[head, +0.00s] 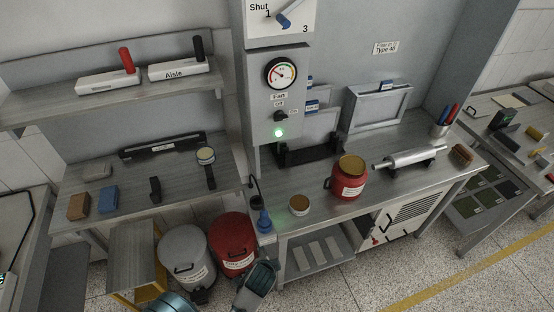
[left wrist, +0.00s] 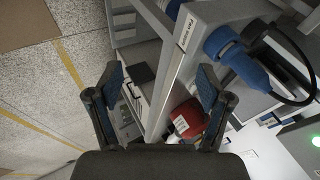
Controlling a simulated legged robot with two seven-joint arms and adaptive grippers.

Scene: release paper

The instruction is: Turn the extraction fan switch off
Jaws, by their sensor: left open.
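The fan switch is a small black knob (head: 281,116) on the grey control box, under the "Fan" label and a round gauge. A green lamp (head: 278,133) is lit below it. The knob's exact setting is too small to tell. The lamp also shows at the right edge of the left wrist view (left wrist: 315,141); the knob is not visible there. My left gripper (head: 262,270) is low, in front of the bench's left corner, well below the switch. Its two blue-padded fingers are apart and empty in the left wrist view (left wrist: 158,88). My right gripper is not in view.
A blue plug (head: 264,221) with a black cable stands at the bench corner near my left gripper, labelled "Fan supply" (left wrist: 181,35). Red and grey bins (head: 233,240) are left of the gripper.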

